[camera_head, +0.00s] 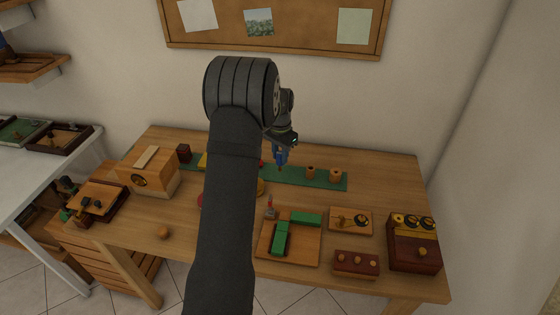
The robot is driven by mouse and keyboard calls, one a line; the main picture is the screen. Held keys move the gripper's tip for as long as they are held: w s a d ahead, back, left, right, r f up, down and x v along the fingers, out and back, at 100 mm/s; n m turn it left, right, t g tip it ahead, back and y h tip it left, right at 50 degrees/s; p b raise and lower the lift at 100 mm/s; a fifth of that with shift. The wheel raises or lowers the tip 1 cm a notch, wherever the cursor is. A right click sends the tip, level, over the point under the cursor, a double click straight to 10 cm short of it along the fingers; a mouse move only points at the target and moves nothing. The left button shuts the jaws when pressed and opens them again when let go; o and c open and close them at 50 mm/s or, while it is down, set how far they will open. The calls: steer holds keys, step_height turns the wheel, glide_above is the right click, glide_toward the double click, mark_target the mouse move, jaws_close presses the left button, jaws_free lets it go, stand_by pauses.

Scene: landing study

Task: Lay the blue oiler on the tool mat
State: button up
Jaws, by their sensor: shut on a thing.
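My gripper (281,149) is shut on the blue oiler (281,158), which points downward below it. The arm hides part of the scene around it. The green tool mat (326,181) is a long strip along the back of the wooden table, and the arm covers its middle. The oiler is in front of or over the mat in this view; I cannot tell whether it touches it.
Two small orange-brown pots (335,175) stand on the mat's right part. A wooden box (148,176) is at the left. A board with green blocks (268,246), a red-handled tool (270,209) and a dark red box (414,252) are in front. The table's right back corner is bare.

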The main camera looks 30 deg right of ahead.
mark_target(280, 161)
steer(key=shift+f, duration=1.4)
steer(key=shift+f, duration=0.1)
steer(key=shift+f, duration=0.15)
steer(key=o, duration=1)
step_height(280, 161, up, 13)
steer(key=shift+f, duration=0.2)
steer(key=shift+f, duration=0.1)
